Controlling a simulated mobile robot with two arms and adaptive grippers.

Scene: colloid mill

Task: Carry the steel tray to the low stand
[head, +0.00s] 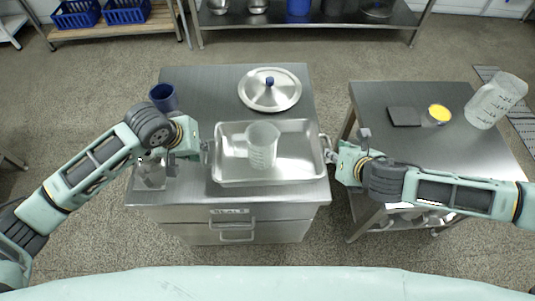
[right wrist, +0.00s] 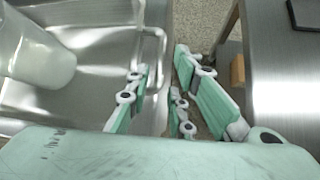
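The steel tray (head: 226,170) lies flat on the steel-topped cabinet (head: 200,90), with a handle at each end. A clear measuring jug (head: 263,146) stands in it; the jug also shows in the right wrist view (right wrist: 35,58). My left gripper (head: 207,148) is at the tray's left handle; its fingers are too small to read. My right gripper (head: 332,156) is at the right handle. In the right wrist view its fingers (right wrist: 162,92) are apart, on either side of the handle (right wrist: 162,50).
On the cabinet are a lid (head: 270,95) with a blue knob, a blue cup (head: 163,97) and a clear container (head: 150,176). A steel table (head: 440,155) at right, across a narrow gap, holds a dark plate (head: 404,116), a yellow-topped jar (head: 437,115) and a jug (head: 496,100).

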